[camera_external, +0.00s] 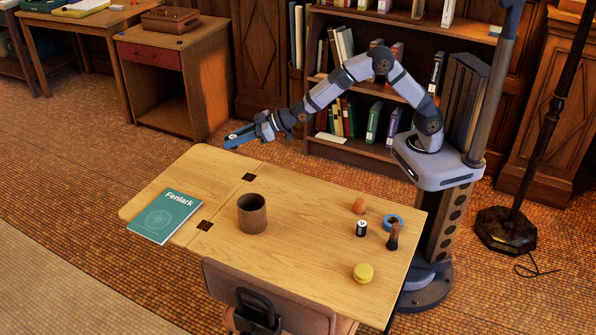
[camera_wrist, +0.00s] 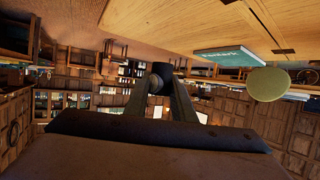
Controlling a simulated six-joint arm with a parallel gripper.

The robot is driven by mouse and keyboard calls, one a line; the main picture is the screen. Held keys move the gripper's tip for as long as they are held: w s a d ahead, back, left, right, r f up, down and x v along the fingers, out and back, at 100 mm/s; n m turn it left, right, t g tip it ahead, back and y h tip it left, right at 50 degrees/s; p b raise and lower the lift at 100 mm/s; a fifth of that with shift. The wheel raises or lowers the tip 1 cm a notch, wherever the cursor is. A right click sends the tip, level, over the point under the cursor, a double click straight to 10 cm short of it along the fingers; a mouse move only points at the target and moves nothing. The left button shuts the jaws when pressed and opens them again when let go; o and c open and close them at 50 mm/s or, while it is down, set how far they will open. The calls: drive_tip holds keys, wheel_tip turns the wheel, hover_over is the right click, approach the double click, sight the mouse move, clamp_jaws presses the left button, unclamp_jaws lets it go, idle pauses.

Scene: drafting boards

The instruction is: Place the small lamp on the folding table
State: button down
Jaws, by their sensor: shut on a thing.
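My gripper (camera_external: 240,136) is out past the far edge of the folding table (camera_external: 300,240), raised above the floor. It is shut on a small, dark, rounded thing, which shows between the fingertips in the wrist view (camera_wrist: 160,78). I take this for the small lamp, though its full shape is hidden. No other small lamp is clear in view. The folding table is pale wood with dark hinge plates, and its top also shows in the wrist view (camera_wrist: 230,28).
A chair (camera_external: 265,300) is at the front edge. The table's middle has bare room.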

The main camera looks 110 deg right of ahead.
drive_tip(key=shift+r, duration=0.75)
drive_tip(key=w+a+r+n+y, duration=0.2)
drive_tip(key=a+n+y, duration=0.1)
drive_tip(key=a, duration=1.2)
drive_tip(key=n+g+y, duration=0.4)
drive_tip(key=n+y, duration=0.5)
drive_tip(key=y, duration=0.1)
hover_over(325, 258)
drive_tip(key=f, duration=0.2)
drive_tip(key=shift+s+r+p, duration=0.1)
drive_tip(key=shift+r+p, duration=0.05)
drive_tip(key=shift+p, duration=0.3)
drive_tip(key=shift+f+b, duration=1.15)
drive_tip(key=shift+f, duration=3.85)
